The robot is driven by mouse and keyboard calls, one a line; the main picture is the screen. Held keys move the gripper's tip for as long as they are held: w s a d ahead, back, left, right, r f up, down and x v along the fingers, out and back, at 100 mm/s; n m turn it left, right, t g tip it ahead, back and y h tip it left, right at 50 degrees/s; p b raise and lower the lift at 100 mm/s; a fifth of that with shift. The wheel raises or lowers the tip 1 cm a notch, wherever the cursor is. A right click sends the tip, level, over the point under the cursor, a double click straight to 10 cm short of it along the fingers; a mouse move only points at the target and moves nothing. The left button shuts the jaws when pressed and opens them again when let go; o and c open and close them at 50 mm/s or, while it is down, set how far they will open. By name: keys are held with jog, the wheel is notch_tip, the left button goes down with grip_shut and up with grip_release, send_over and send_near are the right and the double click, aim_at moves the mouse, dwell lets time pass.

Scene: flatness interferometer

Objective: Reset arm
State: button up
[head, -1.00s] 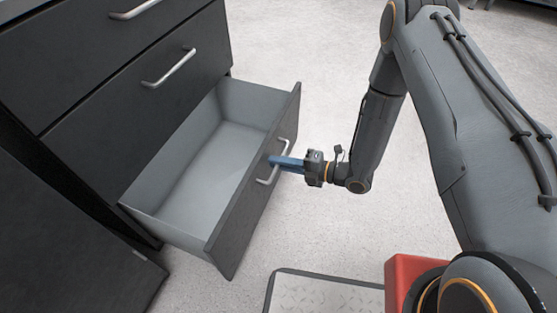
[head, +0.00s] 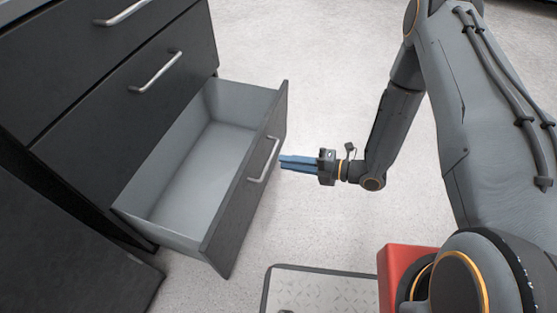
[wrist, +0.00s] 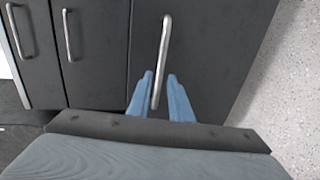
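My gripper (head: 283,163) is just to the right of the open bottom drawer (head: 232,205) in the head view, clear of its handle (head: 264,160). Its blue fingers point left toward the drawer front. In the wrist view my gripper (wrist: 160,76) shows its two blue fingers apart with nothing held between them. The drawer handle (wrist: 163,50) appears beyond and between the fingertips there. The drawer is pulled out and its visible inside is empty.
The dark cabinet (head: 110,110) has closed drawers with silver handles above the open one. A dark panel (head: 60,240) stands at lower left. The pale speckled floor (head: 310,60) is clear behind and around my gripper.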

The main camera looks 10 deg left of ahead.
jog(key=shift+s+d+r, duration=0.1)
jog(key=shift+d, duration=0.35)
